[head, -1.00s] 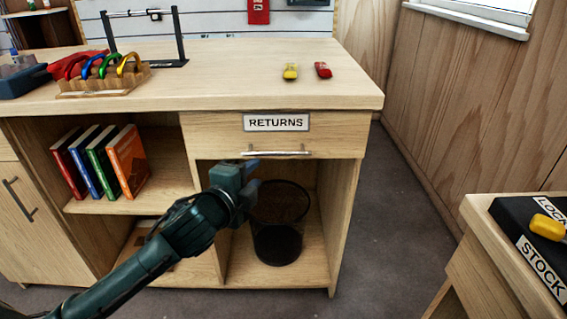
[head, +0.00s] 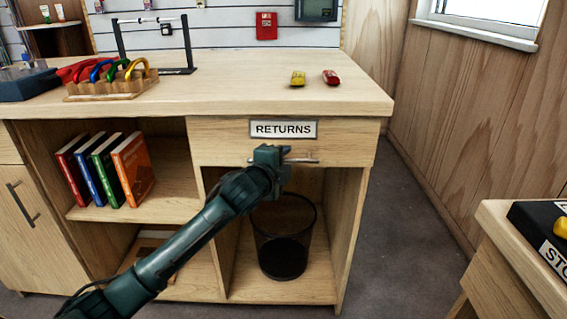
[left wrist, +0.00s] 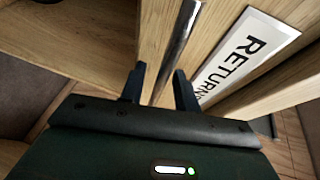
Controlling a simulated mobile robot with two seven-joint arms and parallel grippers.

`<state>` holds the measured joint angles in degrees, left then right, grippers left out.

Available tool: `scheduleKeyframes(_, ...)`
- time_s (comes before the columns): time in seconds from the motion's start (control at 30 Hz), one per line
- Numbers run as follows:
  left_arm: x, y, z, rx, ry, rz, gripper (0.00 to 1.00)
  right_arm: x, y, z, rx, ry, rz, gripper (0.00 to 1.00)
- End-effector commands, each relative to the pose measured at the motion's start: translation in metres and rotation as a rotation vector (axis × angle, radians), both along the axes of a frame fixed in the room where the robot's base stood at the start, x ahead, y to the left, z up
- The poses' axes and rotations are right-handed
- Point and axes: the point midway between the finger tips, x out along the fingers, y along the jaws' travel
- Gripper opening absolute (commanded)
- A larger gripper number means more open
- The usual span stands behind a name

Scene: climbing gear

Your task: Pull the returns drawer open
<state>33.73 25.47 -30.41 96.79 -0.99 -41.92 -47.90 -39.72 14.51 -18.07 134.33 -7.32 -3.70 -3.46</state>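The returns drawer (head: 347,142) is flush in the upper right of the wooden counter, under a white RETURNS label (head: 283,129). Its slim metal bar handle (head: 304,160) runs across the drawer front. My left gripper (head: 272,153) is at the handle and hides its left part in the head view. In the left wrist view, the two dark fingers (left wrist: 160,87) are apart, with the handle (left wrist: 177,45) running into the gap between them. I see no clear contact. The label (left wrist: 246,52) lies to the right of the fingers. My right gripper is out of view.
A black mesh bin (head: 282,240) stands in the open compartment below the drawer. Books (head: 105,168) fill part of the left shelf. Yellow (head: 298,78) and red (head: 331,77) items lie on the countertop. Another counter (head: 505,240) stands at right; floor between is clear.

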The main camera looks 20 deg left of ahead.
Motion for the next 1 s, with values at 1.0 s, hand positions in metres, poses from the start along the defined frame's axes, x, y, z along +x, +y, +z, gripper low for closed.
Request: scheduleKeyframes(1.0,-0.0001,0.0,-0.0002,0.0,0.0,0.0,0.0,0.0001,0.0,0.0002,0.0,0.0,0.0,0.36)
